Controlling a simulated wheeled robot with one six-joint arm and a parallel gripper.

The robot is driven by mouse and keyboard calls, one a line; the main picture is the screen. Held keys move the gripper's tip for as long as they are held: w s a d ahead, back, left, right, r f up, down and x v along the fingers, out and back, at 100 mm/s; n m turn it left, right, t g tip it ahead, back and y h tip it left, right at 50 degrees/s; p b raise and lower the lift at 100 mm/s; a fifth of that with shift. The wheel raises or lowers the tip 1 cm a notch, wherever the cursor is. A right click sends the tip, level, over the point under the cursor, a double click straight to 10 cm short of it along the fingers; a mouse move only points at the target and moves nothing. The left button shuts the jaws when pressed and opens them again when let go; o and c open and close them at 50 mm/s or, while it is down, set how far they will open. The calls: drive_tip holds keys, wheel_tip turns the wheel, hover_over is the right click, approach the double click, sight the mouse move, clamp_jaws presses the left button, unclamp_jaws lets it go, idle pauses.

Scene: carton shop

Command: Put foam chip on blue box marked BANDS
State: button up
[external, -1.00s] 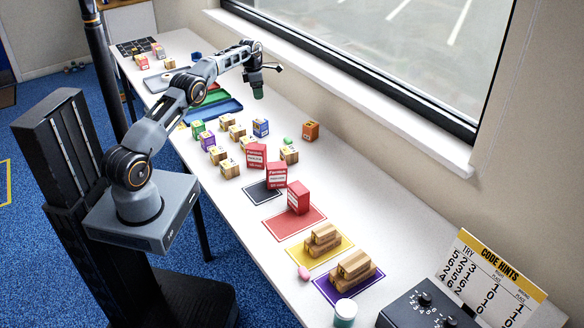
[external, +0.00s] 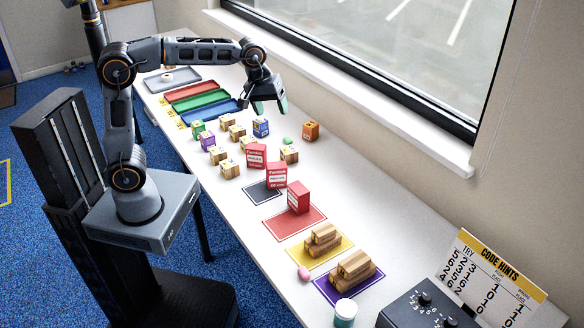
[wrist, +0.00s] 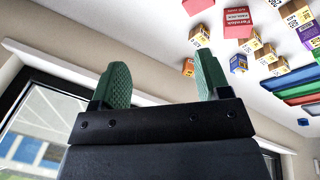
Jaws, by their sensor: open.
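A blue box (external: 261,127) stands on the white table near the wooden cubes; it also shows in the wrist view (wrist: 238,63). Its lettering is too small to read. A small green rounded piece (external: 288,140) lies to its right, before an orange box (external: 311,130). A pink rounded piece (external: 304,273) lies by the purple mat. I cannot tell which of these is the foam chip. My gripper (external: 268,107) is open and empty, fingers pointing down, above the table behind the blue box. Its green fingers (wrist: 163,68) show apart in the wrist view.
Wooden, green and purple cubes crowd left of the blue box, with red cartons (external: 277,176) in front. Red, green and blue trays (external: 211,111) lie behind. The window sill (external: 400,120) borders the right side. Bare table lies right of the red cartons.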

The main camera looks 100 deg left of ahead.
drive_tip(key=s+d+f+m+t, duration=0.1)
drive_tip(key=s+d+f+m, duration=0.2)
drive_tip(key=s+d+m, duration=0.4)
drive_tip(key=s+d+f+m+h, duration=0.1)
drive_tip(key=s+d+f+m, duration=0.2)
drive_tip(key=s+d+m, duration=0.4)
drive_tip(key=d+m, duration=0.2)
drive_tip(key=d, duration=0.4)
drive_tip(key=shift+s+d+f+m+t, duration=0.2)
drive_tip(key=shift+d+f+m+t, duration=0.15)
drive_tip(key=shift+f+m+t, duration=0.05)
drive_tip(key=shift+f, duration=0.1)
